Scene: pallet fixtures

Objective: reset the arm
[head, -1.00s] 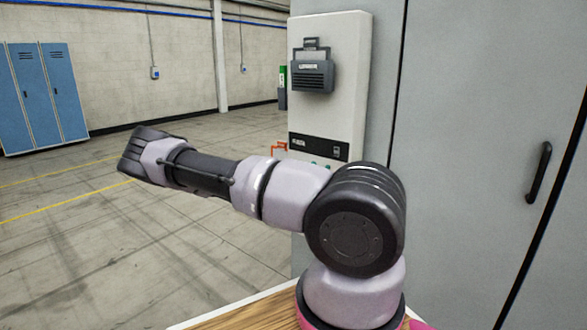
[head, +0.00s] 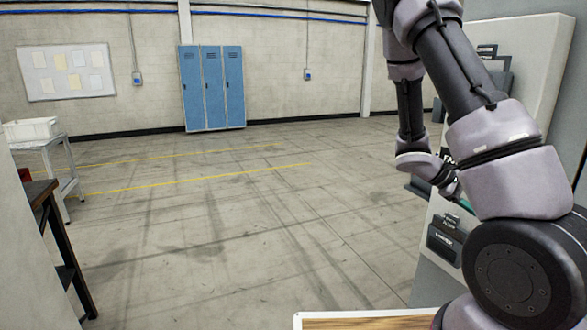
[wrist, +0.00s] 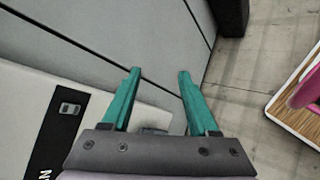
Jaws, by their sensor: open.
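My arm shows at the right of the head view, raised and folded, with its forearm hanging down in front of the white wall box. My gripper (wrist: 160,73) is open in the wrist view, its two teal fingers apart with nothing between them. In the head view only a sliver of teal shows by the box, mostly hidden behind my arm. Beyond the fingers in the wrist view is the grey cabinet (wrist: 110,30). The white box (wrist: 25,100) with its black strip lies to the left of the fingers.
Blue lockers (head: 212,88) stand at the far wall. A white bin (head: 30,130) sits on a cart (head: 58,165) at the left, near a dark table (head: 40,190). The concrete floor (head: 230,230) between is clear. A wood-topped surface (head: 365,322) lies at my base.

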